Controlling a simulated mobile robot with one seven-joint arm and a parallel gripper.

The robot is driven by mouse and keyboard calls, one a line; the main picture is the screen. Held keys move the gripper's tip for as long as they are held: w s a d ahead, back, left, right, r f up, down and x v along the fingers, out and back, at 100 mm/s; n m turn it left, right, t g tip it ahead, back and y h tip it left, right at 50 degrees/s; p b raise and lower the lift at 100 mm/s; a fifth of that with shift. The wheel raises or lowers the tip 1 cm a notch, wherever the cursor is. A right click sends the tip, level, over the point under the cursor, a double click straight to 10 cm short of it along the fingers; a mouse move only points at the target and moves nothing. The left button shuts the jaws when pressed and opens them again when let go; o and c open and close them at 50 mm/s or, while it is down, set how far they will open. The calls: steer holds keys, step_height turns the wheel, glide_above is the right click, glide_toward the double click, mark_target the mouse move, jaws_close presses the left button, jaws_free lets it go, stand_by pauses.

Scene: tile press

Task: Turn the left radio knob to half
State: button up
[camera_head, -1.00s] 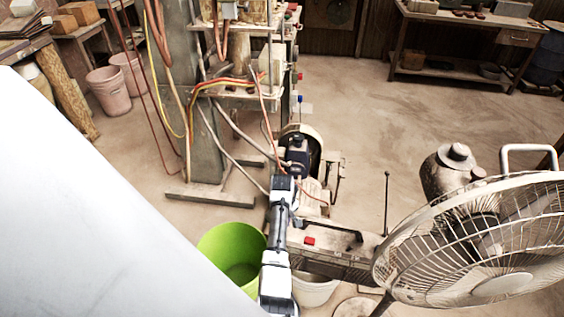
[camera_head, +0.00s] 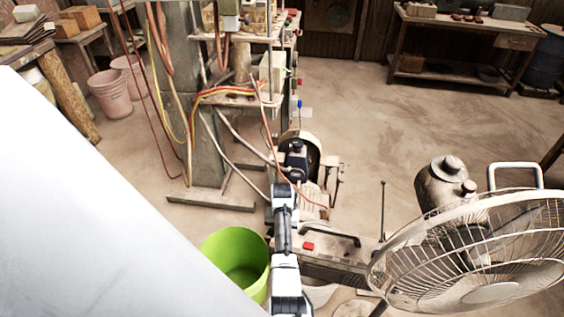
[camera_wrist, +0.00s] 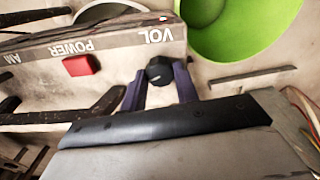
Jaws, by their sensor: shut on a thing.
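The radio lies across the left of the wrist view, with its labelled panel (camera_wrist: 112,50) upside down and reading VOL, POWER and AM. The black knob (camera_wrist: 159,70) sits beside the VOL label. My gripper (camera_wrist: 160,83) has its two purple fingers on either side of this knob, shut on it. A faint light line shows on the knob, but its exact setting is hard to read. In the head view the radio (camera_head: 345,262) lies at the lower middle, right of my arm. There the knob and my fingertips are hidden.
A red button (camera_wrist: 81,65) is beside the POWER label. A green bucket (camera_head: 238,262) stands left of my arm. A large fan (camera_head: 470,255) stands close to the radio on the right. Hoses and a machine (camera_head: 297,165) are beyond. Open floor (camera_head: 360,120) lies behind the radio.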

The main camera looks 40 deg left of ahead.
steer(key=m+p, duration=0.1)
steer(key=m, duration=1.1)
steer(key=shift+m, duration=0.3)
stand_by(0.4)
steer(key=o, duration=1)
steer(key=shift+r, duration=0.1)
step_height(320, 180, up, 14)
steer(key=shift+f+b, duration=0.15)
steer(key=shift+b, duration=0.6)
